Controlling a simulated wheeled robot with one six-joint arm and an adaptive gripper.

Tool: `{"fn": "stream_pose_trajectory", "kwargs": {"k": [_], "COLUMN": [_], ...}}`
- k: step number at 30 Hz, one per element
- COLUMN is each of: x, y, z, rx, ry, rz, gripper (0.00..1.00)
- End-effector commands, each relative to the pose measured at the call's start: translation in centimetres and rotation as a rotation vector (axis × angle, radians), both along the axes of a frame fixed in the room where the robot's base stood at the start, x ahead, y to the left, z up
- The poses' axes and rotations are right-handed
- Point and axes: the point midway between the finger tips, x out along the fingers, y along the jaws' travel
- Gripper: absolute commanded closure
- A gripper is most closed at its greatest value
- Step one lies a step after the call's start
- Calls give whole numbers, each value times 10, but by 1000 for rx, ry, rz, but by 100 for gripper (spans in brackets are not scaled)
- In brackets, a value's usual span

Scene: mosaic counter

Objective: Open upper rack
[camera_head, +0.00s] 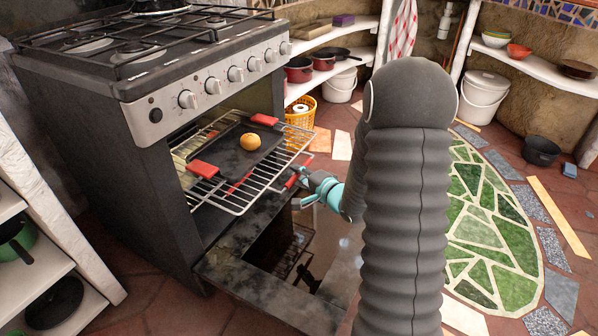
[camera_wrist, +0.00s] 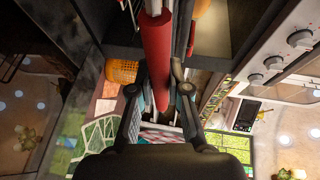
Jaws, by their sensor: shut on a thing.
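The oven (camera_head: 165,180) stands with its door (camera_head: 225,268) folded down. The wire upper rack (camera_head: 238,208) sticks out of the oven over the door. On it is a dark baking tray (camera_head: 222,152) with red grips and a round bun (camera_head: 250,141). My gripper (camera_head: 304,180) is at the rack's front right edge, shut on a red handle (camera_head: 291,181). In the wrist view, the red handle (camera_wrist: 157,55) runs between the fingers of my gripper (camera_wrist: 160,90). My arm hides part of the door's right side.
Gas burners (camera_head: 115,45) and knobs top the oven. A yellow basket (camera_head: 300,118) and a white bucket (camera_head: 340,85) stand beyond it. A white shelf (camera_head: 50,290) is at the left. The floor right of my arm, with a green mosaic (camera_head: 490,220), is mostly clear.

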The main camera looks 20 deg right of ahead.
Motion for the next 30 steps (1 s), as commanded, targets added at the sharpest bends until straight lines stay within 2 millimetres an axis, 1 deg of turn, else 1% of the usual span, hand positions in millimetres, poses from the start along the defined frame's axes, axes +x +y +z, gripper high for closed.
{"fn": "stream_pose_trajectory", "kwargs": {"k": [4, 5, 6, 8, 17, 20, 23, 30], "x": [0, 0, 0, 0, 0, -5, -16, -58], "y": [-1, -1, -1, -1, -1, -3, -8, -27], "z": [-1, -1, -1, -1, 0, 1, 3, 12], "rx": [-1, -1, -1, -1, -1, -1, -1, -1], "ry": [2, 2, 2, 1, 1, 1, 0, 0], "rz": [-2, -2, -2, -2, -2, -3, -4, -7], "gripper": [100, 82, 72, 58, 58, 58, 58, 58]}}
